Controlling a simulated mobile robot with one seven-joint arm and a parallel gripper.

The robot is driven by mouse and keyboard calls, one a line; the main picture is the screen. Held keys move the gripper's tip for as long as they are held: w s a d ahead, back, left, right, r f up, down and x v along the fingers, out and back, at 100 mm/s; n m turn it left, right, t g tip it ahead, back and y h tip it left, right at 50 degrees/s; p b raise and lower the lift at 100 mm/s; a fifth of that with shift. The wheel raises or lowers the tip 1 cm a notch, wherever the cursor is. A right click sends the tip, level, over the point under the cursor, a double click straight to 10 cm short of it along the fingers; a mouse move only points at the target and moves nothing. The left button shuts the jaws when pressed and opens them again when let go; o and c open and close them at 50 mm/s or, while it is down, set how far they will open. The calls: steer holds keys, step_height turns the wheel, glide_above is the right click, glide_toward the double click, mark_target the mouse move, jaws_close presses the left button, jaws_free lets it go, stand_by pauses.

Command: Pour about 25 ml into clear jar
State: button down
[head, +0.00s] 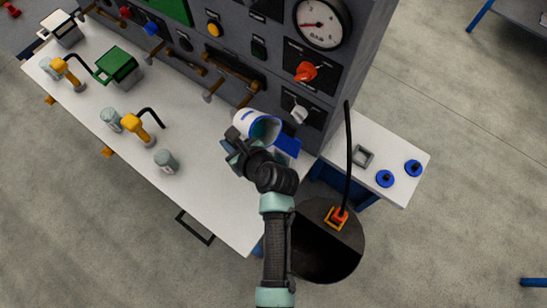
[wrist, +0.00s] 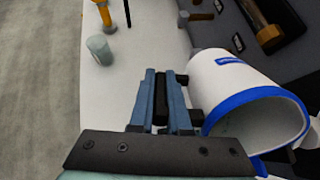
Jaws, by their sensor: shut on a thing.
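My gripper (wrist: 163,88) is shut at the side of a white jug (wrist: 217,72) with a blue rim and holds it; the grip point is partly hidden. In the head view the jug (head: 243,121) is over the right part of the white bench, its mouth towards the camera. I cannot tell how far it tilts or how much is in it. A clear jar (head: 166,160) stands upright on the bench, left of my gripper and apart from the jug. It also shows in the wrist view (wrist: 99,50). Its contents are too small to tell.
Two more clear vessels (head: 111,121) (head: 47,67) stand by yellow taps further left. A dark panel with a gauge (head: 322,24) and knobs rises behind the bench. A blue square (head: 287,146) lies by the jug. A side table (head: 402,197) stands right. Bench between jar and jug is clear.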

steer(key=g+h+p, duration=0.1)
steer(key=p, duration=0.2)
steer(key=g+h+p, duration=0.1)
steer(key=p, duration=0.3)
steer(key=shift+d+r, duration=0.1)
steer(key=shift+r, duration=0.1)
steer(key=shift+w+a+f+g+h+p, duration=0.3)
steer(key=shift+w+f+g+h+p, duration=0.25)
steer(key=shift+g, duration=0.35)
steer(key=f+g+h+b, duration=0.1)
steer(key=f+b, duration=0.4)
steer(key=b, duration=0.1)
steer(key=w+f+g+h+b, duration=0.1)
steer(key=f+g+b, duration=0.1)
steer(key=f+b, duration=0.3)
steer(key=a+f+g+h+b, duration=0.1)
steer(key=f+b, duration=0.4)
steer(key=b, duration=0.2)
steer(key=shift+w+g+h, duration=0.15)
steer(key=shift+g+h, duration=0.1)
steer(key=shift+g, duration=0.05)
